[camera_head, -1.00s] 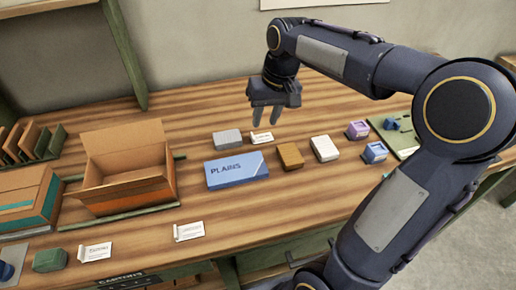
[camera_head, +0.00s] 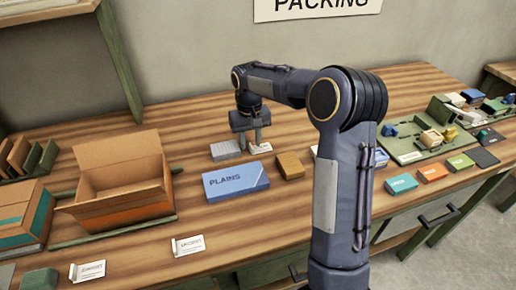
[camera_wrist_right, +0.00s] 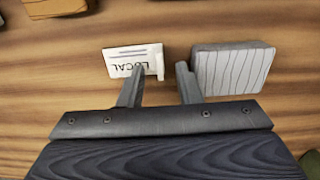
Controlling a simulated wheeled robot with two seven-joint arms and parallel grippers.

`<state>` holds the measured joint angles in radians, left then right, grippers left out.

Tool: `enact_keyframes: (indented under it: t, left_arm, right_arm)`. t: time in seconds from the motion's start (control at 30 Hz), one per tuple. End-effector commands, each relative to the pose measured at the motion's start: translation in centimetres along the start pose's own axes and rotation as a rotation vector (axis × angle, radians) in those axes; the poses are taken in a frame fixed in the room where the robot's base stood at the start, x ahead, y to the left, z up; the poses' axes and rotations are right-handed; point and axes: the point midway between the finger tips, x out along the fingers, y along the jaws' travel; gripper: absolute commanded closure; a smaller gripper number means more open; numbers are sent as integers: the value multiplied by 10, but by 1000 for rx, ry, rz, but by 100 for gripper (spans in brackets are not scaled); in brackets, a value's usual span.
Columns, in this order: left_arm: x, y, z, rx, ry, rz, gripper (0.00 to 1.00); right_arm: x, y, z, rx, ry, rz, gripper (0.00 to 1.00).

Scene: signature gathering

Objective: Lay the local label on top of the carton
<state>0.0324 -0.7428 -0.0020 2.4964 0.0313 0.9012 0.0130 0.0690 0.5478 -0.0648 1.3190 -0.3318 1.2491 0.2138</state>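The local label (camera_wrist_right: 125,58), a small white card reading LOCAL, lies on the table. It also shows in the head view (camera_head: 262,150), just beside my right gripper (camera_head: 251,145). In the right wrist view my right gripper (camera_wrist_right: 161,73) is open; its left finger overlaps the label's edge and the label's upright end lies between the fingertips. I cannot tell whether they touch. An open cardboard carton (camera_head: 120,178) stands at the left on a green tray, its flap raised. My left gripper is not in view.
A grey block (camera_wrist_right: 232,68) sits close beside the right finger. A blue PLAINS box (camera_head: 236,180) and a brown block (camera_head: 290,165) lie in front. Other white cards (camera_head: 188,246) lie near the front edge. A closed carton (camera_head: 22,215) stands far left.

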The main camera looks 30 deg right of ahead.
Motion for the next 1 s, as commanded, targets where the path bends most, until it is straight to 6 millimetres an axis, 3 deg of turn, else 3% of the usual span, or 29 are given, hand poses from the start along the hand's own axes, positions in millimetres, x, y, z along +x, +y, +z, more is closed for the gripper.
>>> enact_keyframes:
  t: [0.3, 0.53, 1.0]
  left_arm:
    - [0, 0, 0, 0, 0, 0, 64]
    - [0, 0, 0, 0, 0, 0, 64]
    - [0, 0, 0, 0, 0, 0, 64]
  right_arm:
    - [6, 0, 0, 0, 1, 0, 69]
    - [6, 0, 0, 0, 1, 0, 99]
    - [4, 0, 0, 0, 2, 0, 100]
